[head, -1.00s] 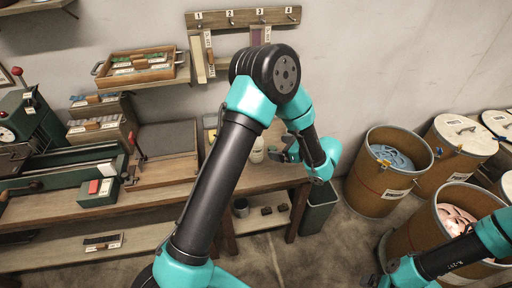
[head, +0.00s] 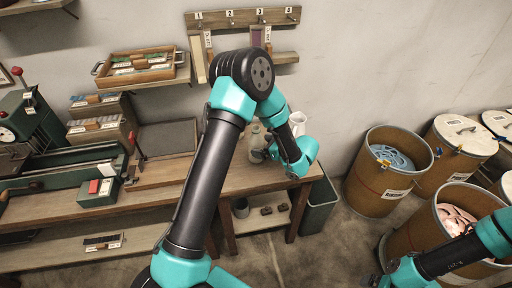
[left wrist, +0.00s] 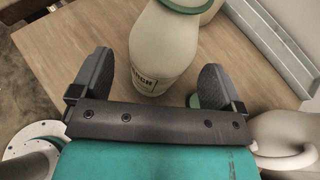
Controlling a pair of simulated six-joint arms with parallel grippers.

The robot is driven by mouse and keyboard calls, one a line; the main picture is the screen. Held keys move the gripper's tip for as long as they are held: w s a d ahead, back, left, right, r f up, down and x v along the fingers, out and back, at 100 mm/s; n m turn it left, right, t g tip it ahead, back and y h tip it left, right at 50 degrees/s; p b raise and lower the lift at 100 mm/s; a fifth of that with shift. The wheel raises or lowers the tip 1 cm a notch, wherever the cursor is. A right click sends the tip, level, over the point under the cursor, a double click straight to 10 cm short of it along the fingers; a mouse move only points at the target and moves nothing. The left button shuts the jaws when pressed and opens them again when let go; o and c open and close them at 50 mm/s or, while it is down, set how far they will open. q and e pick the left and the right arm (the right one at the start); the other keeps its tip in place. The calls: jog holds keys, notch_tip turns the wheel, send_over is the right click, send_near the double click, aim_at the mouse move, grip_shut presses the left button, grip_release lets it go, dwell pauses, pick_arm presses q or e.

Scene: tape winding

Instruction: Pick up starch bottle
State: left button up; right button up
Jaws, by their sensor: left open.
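The starch bottle (left wrist: 163,45) is pale, with a green band near its top and a label partly reading "RCH". It stands on the wooden bench, and its upper end is cut off in the left wrist view. My left gripper (left wrist: 157,68) is open, with one finger on either side of the bottle's lower body. I cannot tell whether a finger touches it. In the head view the bottle (head: 257,140) shows beside my left wrist, and the gripper is partly hidden. My right arm is at the lower right; its gripper (head: 372,282) is small and cut by the frame edge.
A white jug (head: 297,121) stands on the bench (head: 235,178) behind my left wrist. Another pale container (left wrist: 212,9) is close behind the bottle. A grey tray (left wrist: 268,42) lies at upper right in the wrist view. Drums (head: 385,190) stand to the right.

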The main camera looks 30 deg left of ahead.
aim_at(262, 145)
pick_arm(q)
jog(key=x, duration=0.3)
jog(key=shift+a+f, duration=0.15)
jog(key=shift+a, duration=0.05)
jog(key=c, duration=1.2)
